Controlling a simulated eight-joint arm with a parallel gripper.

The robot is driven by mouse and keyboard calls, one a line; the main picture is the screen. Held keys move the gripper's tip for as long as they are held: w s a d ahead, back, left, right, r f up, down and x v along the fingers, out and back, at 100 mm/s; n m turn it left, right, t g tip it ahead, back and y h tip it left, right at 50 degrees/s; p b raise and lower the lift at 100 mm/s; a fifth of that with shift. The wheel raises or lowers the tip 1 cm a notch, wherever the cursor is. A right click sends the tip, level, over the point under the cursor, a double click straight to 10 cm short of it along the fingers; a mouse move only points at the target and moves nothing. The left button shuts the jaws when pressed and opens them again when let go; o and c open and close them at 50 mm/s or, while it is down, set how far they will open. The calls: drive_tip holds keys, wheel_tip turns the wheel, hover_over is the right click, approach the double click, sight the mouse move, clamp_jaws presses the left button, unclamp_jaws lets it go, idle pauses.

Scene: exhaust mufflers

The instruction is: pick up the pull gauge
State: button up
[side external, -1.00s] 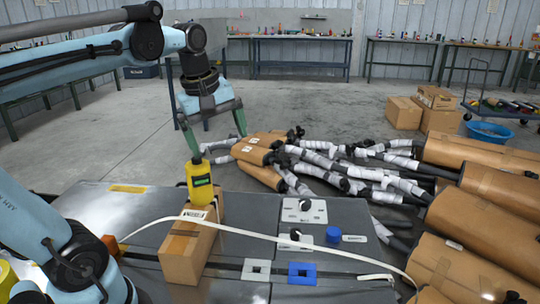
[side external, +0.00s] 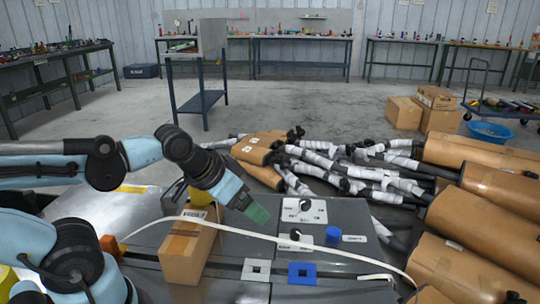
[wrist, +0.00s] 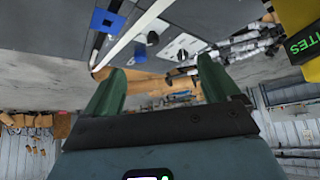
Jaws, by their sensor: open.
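The pull gauge, a yellow block with a green display, is on the cardboard box (side external: 187,258). In the side view only part of its yellow body (side external: 200,195) shows; my arm hides the rest. In the wrist view the gauge (wrist: 297,70) is cut off at the right edge, its green lettering partly visible. It lies outside the space between my fingers. My gripper (side external: 257,213) is tilted down and to the right, past the gauge, above the grey table. In the wrist view its green fingers (wrist: 160,88) are apart with nothing between them.
A white strap (side external: 270,237) arches across the grey table (side external: 345,215). White plates with black knobs (side external: 304,209), a blue cap (side external: 333,235) and a blue square (side external: 302,273) are on the table. Wrapped mufflers (side external: 465,205) lie piled behind and to the right.

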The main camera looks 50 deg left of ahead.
drive_tip(key=shift+r, duration=0.1)
wheel_tip(320, 180, up, 16)
drive_tip(key=f, duration=0.1)
drive_tip(key=n+g, duration=0.6)
drive_tip(key=g, duration=0.1)
hover_over(198, 197)
drive_tip(key=w+a, duration=0.2)
wheel_tip(198, 197, down, 3)
drive_tip(key=shift+d+f, duration=0.1)
drive_tip(key=shift+f, duration=0.1)
wheel_tip(198, 197, down, 8)
drive_tip(key=shift+r, duration=0.15)
drive_tip(key=shift+s+a+f, duration=0.1)
drive_tip(key=shift+f, duration=1.25)
drive_tip(key=shift+a+f, duration=0.1)
drive_tip(key=shift+f, duration=1.2)
drive_tip(key=c, duration=1.3)
